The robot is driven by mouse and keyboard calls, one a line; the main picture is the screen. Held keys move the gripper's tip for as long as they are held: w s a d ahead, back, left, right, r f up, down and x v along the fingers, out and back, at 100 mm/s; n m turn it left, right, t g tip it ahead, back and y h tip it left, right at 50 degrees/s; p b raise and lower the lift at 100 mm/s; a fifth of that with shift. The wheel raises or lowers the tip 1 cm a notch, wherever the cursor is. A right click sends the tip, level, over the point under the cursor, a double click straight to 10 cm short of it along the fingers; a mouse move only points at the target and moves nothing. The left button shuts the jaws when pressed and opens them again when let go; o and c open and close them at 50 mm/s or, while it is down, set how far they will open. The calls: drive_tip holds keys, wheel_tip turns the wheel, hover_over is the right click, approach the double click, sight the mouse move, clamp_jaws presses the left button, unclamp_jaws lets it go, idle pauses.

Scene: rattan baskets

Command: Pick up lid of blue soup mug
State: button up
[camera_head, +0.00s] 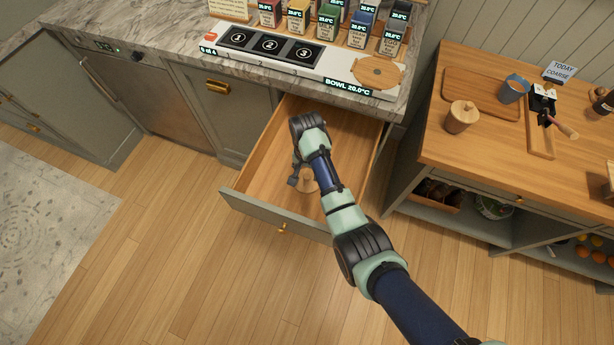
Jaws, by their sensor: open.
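A blue mug (514,90) stands on the wooden counter at the right, with no lid clearly visible on it. A small round wooden piece (309,185), lid-like, lies in the open drawer (258,160), partly hidden by my arm. I cannot tell whether it is the mug's lid. My arm reaches from the lower right over the drawer. My gripper (297,179) is open, low in the drawer beside the wooden piece. Its fingers are mostly hidden, so I cannot tell whether they touch it.
The drawer's walls surround my gripper, and the stone countertop (150,25) overhangs its back. On the right counter are a wooden canister (461,117), a tray (470,88) and a board (540,138). A scale-like panel (270,48) and several small boxes stand above the drawer.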

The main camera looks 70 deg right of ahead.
sight(307, 176)
wheel_tip(307, 176, down, 4)
drive_tip(key=shift+r+b, duration=0.2)
drive_tip(key=shift+b, duration=0.25)
drive_tip(key=shift+r, duration=0.1)
clamp_jaws()
wheel_tip(307, 176, up, 20)
drive_tip(key=p, duration=0.9)
